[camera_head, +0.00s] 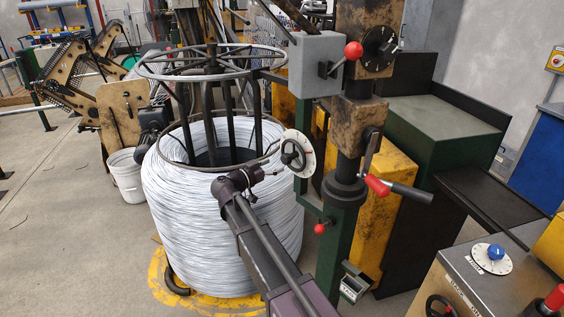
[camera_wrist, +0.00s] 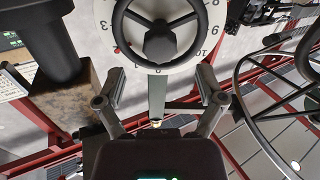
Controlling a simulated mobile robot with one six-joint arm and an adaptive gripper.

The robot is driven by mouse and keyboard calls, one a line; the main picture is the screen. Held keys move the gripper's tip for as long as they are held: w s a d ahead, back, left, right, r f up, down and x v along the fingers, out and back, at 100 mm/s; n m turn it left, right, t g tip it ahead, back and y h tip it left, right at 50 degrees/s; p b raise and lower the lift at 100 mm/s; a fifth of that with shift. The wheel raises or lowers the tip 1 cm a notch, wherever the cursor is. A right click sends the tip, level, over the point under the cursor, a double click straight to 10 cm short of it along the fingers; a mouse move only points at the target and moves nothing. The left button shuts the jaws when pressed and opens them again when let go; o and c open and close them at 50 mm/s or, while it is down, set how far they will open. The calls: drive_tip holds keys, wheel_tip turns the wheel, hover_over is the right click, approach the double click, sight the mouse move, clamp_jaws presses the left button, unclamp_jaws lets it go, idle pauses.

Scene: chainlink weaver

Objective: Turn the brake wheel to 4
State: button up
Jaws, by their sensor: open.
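The brake wheel (camera_head: 291,153) is a small black handwheel in front of a white numbered dial (camera_head: 307,148), on the side of the wire stand. In the wrist view the brake wheel (camera_wrist: 160,42) fills the top middle, with its rim and hub in front of the dial (camera_wrist: 217,25). Numbers such as 3, 2, 10 and 9 show around it; the upper dial is cut off. A small red mark shows at the wheel's lower left. My gripper (camera_wrist: 160,78) is open and empty, its fingers apart on either side below the wheel. In the head view its fingers are hard to make out.
A large coil of pale wire (camera_head: 205,215) stands beside my arm. A grey box (camera_head: 318,62) with a red-knobbed lever is above. A control panel (camera_head: 485,280) sits at lower right.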

sight(283, 160)
drive_tip(key=n, duration=1.1)
drive_tip(key=shift+n, duration=0.3)
drive_tip(key=n, duration=1.5)
drive_tip(key=shift+n, duration=0.4)
drive_tip(key=n, duration=0.4)
drive_tip(key=shift+n, duration=0.3)
drive_tip(key=n, duration=0.8)
drive_tip(key=shift+n, duration=0.4)
drive_tip(key=shift+x, duration=2)
